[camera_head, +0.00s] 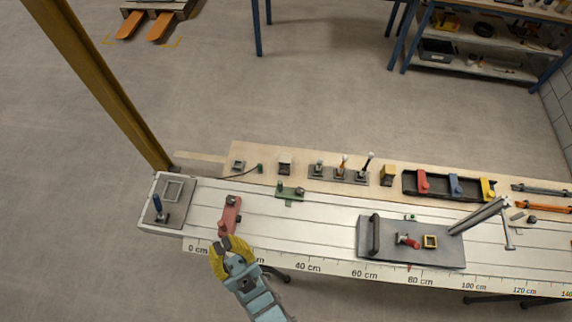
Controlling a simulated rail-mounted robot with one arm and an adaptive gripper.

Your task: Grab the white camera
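I cannot clearly make out a white camera. A small pale block with a dark lower part (285,162) stands on the wooden strip at the back left; it is too small to tell whether it is the camera. My gripper (222,243), with yellow fingers and dark tips, is over the front edge of the bed near the 20 cm region. Its tips are near the lower end of a red bracket (231,214); I cannot tell whether they touch. The pale block is behind and to the right of my gripper. Whether the fingers are open or shut is unclear.
A blue-handled clamp (158,208) is at the left end. A green block (290,192), lever switches (341,172) and a black tray (448,185) lie farther right. A grey plate (375,252) with a black handle and a slanted metal arm (480,216) occupy the right side.

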